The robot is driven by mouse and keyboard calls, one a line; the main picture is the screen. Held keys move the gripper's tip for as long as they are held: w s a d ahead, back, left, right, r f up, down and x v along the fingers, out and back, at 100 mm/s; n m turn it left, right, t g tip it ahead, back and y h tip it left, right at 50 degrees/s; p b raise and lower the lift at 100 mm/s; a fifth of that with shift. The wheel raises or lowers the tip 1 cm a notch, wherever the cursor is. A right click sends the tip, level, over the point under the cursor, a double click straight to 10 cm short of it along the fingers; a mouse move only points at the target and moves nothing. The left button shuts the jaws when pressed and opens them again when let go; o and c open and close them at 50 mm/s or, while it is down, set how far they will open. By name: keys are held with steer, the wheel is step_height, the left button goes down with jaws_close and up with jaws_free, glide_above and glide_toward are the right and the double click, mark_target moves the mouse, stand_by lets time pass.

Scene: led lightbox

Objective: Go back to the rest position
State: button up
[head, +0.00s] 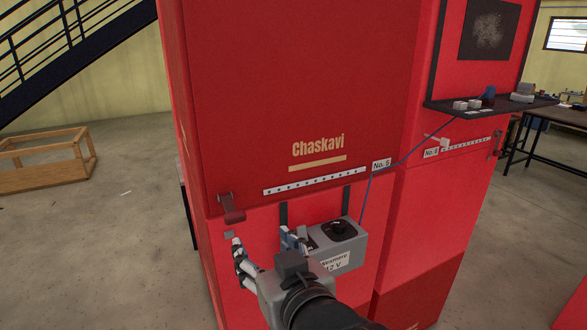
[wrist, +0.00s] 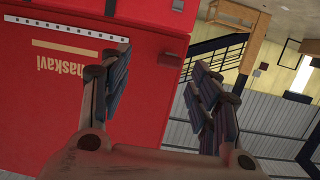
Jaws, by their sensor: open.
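My gripper (head: 266,247) is in front of the red cabinet (head: 300,90) marked "Chaskavi", near its lower front. In the wrist view my gripper (wrist: 160,100) shows two spread fingers with nothing between them. The wrist view looks past the cabinet's edge, with the lettering upside down. A dark red lever (head: 232,209) on a small bracket sits on the cabinet front, just up and left of the fingers. A grey box (head: 340,243) with a black round knob and a "12 V" label is right of my gripper, partly hidden behind it.
A second red cabinet (head: 437,205) stands to the right with a dark shelf (head: 490,105) holding small items. A blue cable (head: 398,163) runs from the shelf toward the grey box. A wooden crate frame (head: 45,160) lies at the left. The grey floor (head: 110,240) there is mostly clear.

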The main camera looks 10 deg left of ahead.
steer(key=s+d+f+m+g+h, duration=0.2)
steer(key=s+d+f+h, duration=0.1)
steer(key=d, duration=0.5)
steer(key=s+d+f+m+g+h, duration=0.1)
steer(key=s+d+f+g+h, duration=0.2)
steer(key=d, duration=0.5)
steer(key=s+d+f+m+g+h, duration=0.1)
steer(key=s+d+f+m+g, duration=0.1)
steer(key=s+d, duration=0.5)
steer(key=s+f+g, duration=0.1)
steer(key=s+f, duration=0.1)
steer(key=s, duration=0.2)
steer(key=shift+m+g+h, duration=0.3)
steer(key=shift+m, duration=0.1)
